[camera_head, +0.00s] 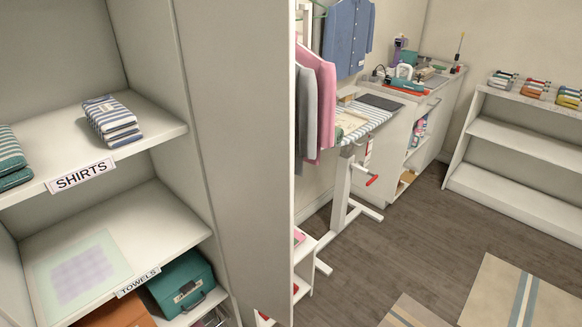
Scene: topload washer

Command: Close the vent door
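I cannot make out a vent door or a washer in this head view. A tall pale panel (240,130) stands upright beside the near shelves; I cannot tell whether it is a door or a side wall, and it hides what is behind it. Neither of my grippers is in view.
The near shelf unit (165,119) at left holds folded cloth (111,122), a green box (185,285) and an orange box (115,314). Beyond the panel are a striped ironing board (365,122), a counter (425,105) and a low white shelf (520,140). Wooden floor (420,240) is open at right.

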